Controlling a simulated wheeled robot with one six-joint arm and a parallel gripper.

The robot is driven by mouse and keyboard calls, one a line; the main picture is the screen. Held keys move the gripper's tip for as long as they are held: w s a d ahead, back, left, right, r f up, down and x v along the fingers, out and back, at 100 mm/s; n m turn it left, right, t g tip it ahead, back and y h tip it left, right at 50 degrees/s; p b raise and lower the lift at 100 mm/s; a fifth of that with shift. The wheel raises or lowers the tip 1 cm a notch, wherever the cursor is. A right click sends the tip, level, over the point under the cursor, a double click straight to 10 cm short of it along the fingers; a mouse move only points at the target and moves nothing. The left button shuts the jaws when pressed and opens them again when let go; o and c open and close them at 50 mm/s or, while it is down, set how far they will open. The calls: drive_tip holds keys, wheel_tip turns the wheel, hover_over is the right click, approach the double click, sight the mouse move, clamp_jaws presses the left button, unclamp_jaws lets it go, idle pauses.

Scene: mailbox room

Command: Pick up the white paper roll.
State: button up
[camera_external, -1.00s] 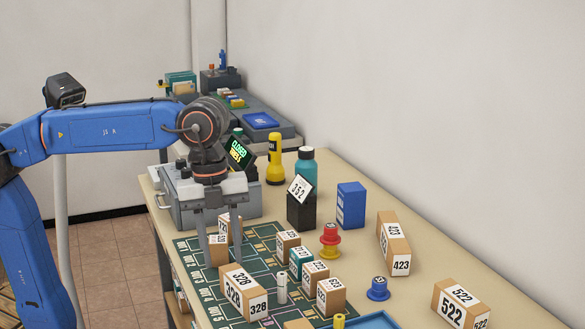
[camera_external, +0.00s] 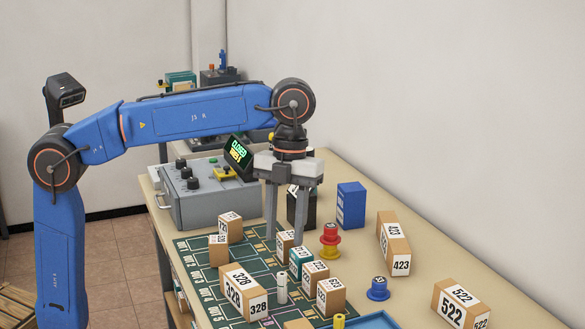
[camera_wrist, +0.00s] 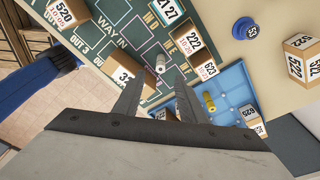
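The white paper roll (camera_external: 281,287) stands upright on the green marked mat (camera_external: 203,275), between the box marked 328 and a short row of small boxes. It also shows in the wrist view (camera_wrist: 160,63), just beyond the fingertips. In the wrist view the spread fingers (camera_wrist: 159,78) frame the roll.
Box 328 (camera_external: 243,291) is left of the roll, and box 623 (camera_external: 331,295) is to its right. A red spool (camera_external: 330,240), a blue spool (camera_external: 378,289) and a yellow roll (camera_external: 339,321) stand nearby. A grey control box (camera_external: 208,195) sits behind.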

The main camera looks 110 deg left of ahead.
sight(284, 268)
drive_tip(key=f, duration=0.4)
drive_tip(key=d+f, duration=0.1)
drive_tip(key=f, duration=0.3)
drive_tip(key=d+f, duration=0.1)
drive_tip(key=f, duration=0.3)
drive_tip(key=shift+d+f, duration=0.1)
drive_tip(key=shift+f, duration=0.3)
drive_tip(key=shift+c, duration=0.4)
drive_tip(key=shift+w, duration=0.1)
clamp_jaws()
